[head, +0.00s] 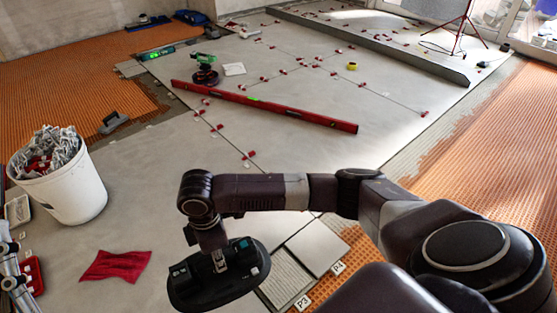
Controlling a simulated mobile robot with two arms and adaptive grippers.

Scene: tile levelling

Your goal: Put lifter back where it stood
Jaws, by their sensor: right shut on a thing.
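My right gripper (218,258) reaches down at the lower middle of the head view. It is shut on the lifter (205,292), a black tool with a broad oval base and a small cyan patch on top. The gripper hides part of the lifter's top. The lifter is over the grey floor, left of the loose tiles; I cannot tell whether its base touches the floor. My left gripper is not in view.
Loose tiles (316,247) lie right of the lifter, near tags P3 and P4. A red cloth (115,266) and a white bucket (72,195) of clips are left. A red level (262,106), a green-black tool (205,70) and red clips lie farther back on the tiled floor.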

